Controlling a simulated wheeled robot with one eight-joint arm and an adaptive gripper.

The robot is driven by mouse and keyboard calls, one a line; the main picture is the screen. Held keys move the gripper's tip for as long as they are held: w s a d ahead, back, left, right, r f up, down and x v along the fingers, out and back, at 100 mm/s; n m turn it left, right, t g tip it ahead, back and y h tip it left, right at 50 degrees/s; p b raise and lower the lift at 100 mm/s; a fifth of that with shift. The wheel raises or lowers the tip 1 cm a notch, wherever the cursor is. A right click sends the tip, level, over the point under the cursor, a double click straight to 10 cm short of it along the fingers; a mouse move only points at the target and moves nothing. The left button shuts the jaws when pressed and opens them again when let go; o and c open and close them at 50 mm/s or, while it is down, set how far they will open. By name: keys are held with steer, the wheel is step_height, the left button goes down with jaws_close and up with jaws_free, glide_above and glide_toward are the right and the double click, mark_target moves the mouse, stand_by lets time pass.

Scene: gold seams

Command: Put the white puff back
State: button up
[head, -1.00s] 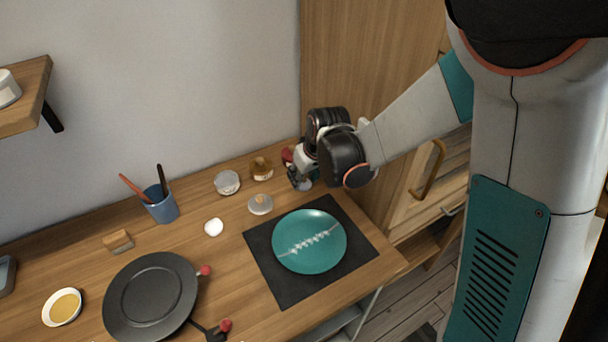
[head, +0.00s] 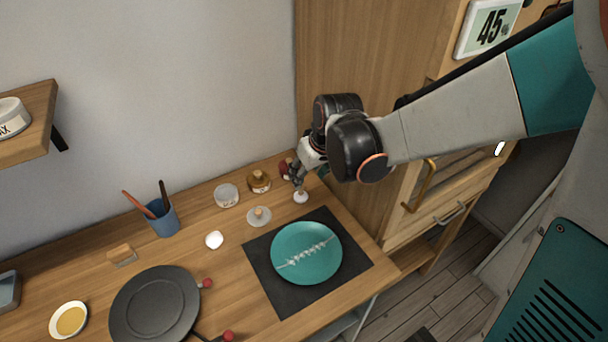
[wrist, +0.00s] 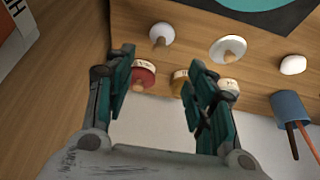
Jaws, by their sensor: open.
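The white puff (head: 301,197), small and round with a short wooden handle, stands on the wooden worktop near its back right end. It also shows in the wrist view (wrist: 161,34), just beyond the fingertips, with its handle toward me. My gripper (head: 297,182) is above and close beside the puff in the head view. In the wrist view my gripper (wrist: 162,60) has its two fingers spread apart with nothing held between them. I cannot tell whether a fingertip touches the puff.
An amber jar (head: 259,182), a pale jar (head: 226,196) and a wooden-knobbed lid (head: 259,217) stand left of the puff. A white lump (head: 214,240) and blue cup (head: 162,219) are farther left. A teal plate (head: 306,254) lies on a dark mat (head: 262,275) in front.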

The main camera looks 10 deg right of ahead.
steer(key=s+d+r+m+t, duration=0.1)
steer(key=s+d+r, duration=0.2)
steer(key=s, duration=0.3)
steer(key=s+d+r+m+t+h, duration=0.1)
steer(key=s+d+r+m, duration=0.1)
steer(key=s+d+r, duration=0.2)
steer(key=s+d+r+m+t, duration=0.1)
steer(key=s+d+r, duration=0.2)
steer(key=s, duration=0.6)
step_height(320, 180, up, 2)
steer(key=shift+s+d+r+m+h, duration=0.1)
steer(key=shift+s+d+m+h, duration=0.2)
steer(key=shift+s+h, duration=0.1)
